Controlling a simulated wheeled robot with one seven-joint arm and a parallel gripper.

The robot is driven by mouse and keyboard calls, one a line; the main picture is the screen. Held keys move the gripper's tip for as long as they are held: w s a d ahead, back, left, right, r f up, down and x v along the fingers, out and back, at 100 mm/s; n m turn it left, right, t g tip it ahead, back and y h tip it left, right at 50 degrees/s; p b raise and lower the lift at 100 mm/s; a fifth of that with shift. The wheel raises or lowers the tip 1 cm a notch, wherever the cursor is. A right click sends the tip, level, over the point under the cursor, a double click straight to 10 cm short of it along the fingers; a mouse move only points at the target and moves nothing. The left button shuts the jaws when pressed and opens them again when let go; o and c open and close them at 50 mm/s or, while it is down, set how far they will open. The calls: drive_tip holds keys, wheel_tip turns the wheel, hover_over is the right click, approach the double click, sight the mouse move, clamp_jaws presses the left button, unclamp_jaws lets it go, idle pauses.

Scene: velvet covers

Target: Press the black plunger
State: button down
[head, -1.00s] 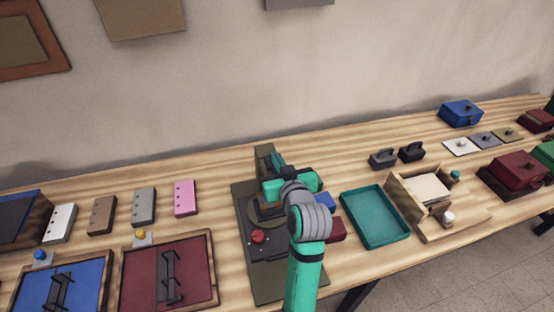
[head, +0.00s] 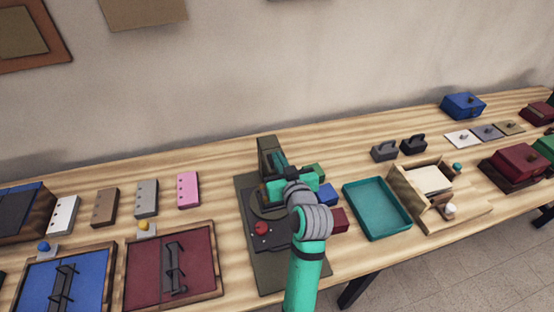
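An olive press-like device stands on the table, with a flat base plate (head: 275,278), an upright post (head: 268,147) at its back and a round dark disc. A red knob (head: 261,228) sits on a dark panel at its front. My teal and grey arm reaches over the device from the front. My gripper (head: 272,192) is over the disc, in front of the post. My wrist hides its fingertips, so I cannot tell if it is open or touching anything. I cannot make out a black plunger; that part of the device is largely covered by my arm.
Blue (head: 327,195) and dark red (head: 337,220) blocks lie close right of my wrist. A teal tray (head: 377,236) and wooden box (head: 402,193) stand further right. A framed dark red panel with a handle (head: 200,264) is at left. Bare table lies behind.

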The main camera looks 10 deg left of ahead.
drive_tip(key=s+d+r, duration=0.4)
drive_tip(key=s+r, duration=0.2)
drive_tip(key=s, duration=0.2)
drive_tip(key=shift+s+d+r, duration=0.2)
drive_tip(key=shift+s+d, duration=0.05)
drive_tip(key=shift+d, duration=0.15)
idle(0.6)
drive_tip(key=s+d+f+m+h, duration=0.2)
drive_tip(key=s+f, duration=0.2)
drive_tip(key=f, duration=0.2)
drive_tip(key=s+d+f+m+t+h, duration=0.1)
drive_tip(key=s+d+f+m+h, duration=0.1)
drive_tip(key=s+f, duration=0.2)
drive_tip(key=s+d+f+m+h, duration=0.1)
drive_tip(key=s+f, duration=0.4)
drive_tip(key=f, duration=0.5)
drive_tip(key=shift+d+m+t+h, duration=0.3)
drive_tip(key=shift+d+m+h, duration=0.1)
drive_tip(key=shift+d+m, duration=0.25)
drive_tip(key=s+d+f+h, duration=0.1)
drive_tip(key=s, duration=1)
drive_tip(key=s+d+f, duration=0.1)
drive_tip(key=s, duration=1.1)
drive_tip(key=shift+f+t+h, duration=0.25)
drive_tip(key=shift+t+h, duration=0.05)
drive_tip(key=shift+h, duration=0.1)
